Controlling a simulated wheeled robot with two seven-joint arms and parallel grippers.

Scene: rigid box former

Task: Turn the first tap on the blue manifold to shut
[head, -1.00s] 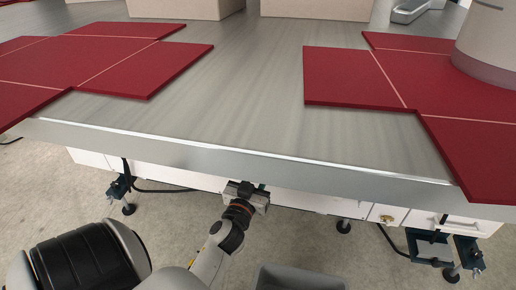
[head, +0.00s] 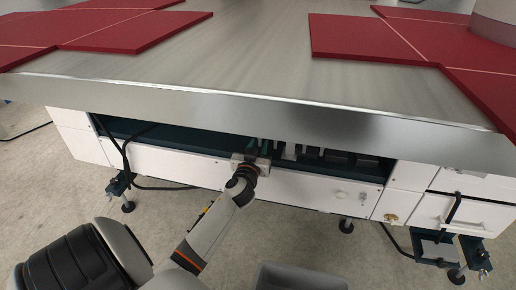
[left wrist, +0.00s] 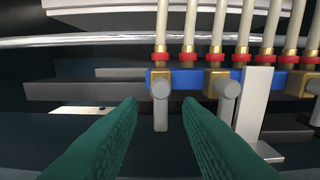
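The blue manifold (left wrist: 187,79) runs across the left wrist view, with brass valves and red-collared pale pipes rising from it. The first tap (left wrist: 160,90) is the leftmost one, with a grey round knob end facing the camera and a grey bar below it. The second tap (left wrist: 228,90) is to its right. My left gripper (left wrist: 159,103) is open, its green fingers on either side of the first tap's line; I cannot tell whether they touch it. In the head view my left gripper (head: 261,148) reaches into the recess under the table. My right gripper is not in view.
The metal table edge (head: 250,111) overhangs the recess. White lower panels (head: 190,166) lie below it. In the left wrist view a white upright plate (left wrist: 254,103) stands right of the second tap. Dark space is open at the left.

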